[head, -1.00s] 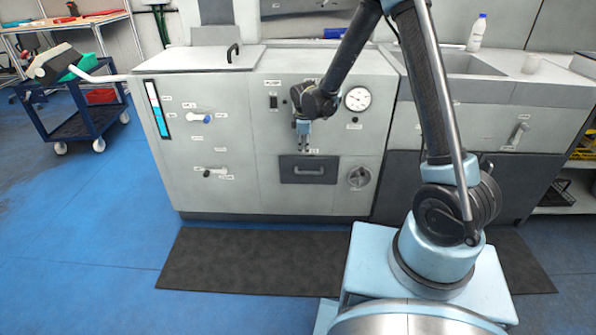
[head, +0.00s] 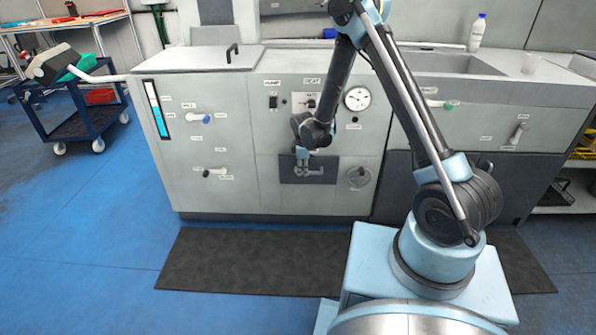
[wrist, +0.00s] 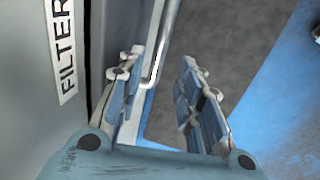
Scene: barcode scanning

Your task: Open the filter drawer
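The filter drawer (head: 287,176) is a dark panel low on the grey machine's front, and it looks closed. Its bar handle (head: 316,172) is partly covered by my gripper (head: 302,171) in the head view. In the wrist view my gripper (wrist: 162,72) is open, with its two fingers apart. The pale handle (wrist: 163,45) shows in the gap between them, nearer the left finger, which hides part of it. I cannot tell if that finger touches it. The FILTER label (wrist: 63,48) is at the upper left of the wrist view.
A round knob (head: 359,177) is right of the drawer, and a gauge (head: 357,98) is above. Blue and dark valve handles (head: 207,118) are at the left. A dark mat (head: 230,262) lies on the floor before the machine, with free floor at left.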

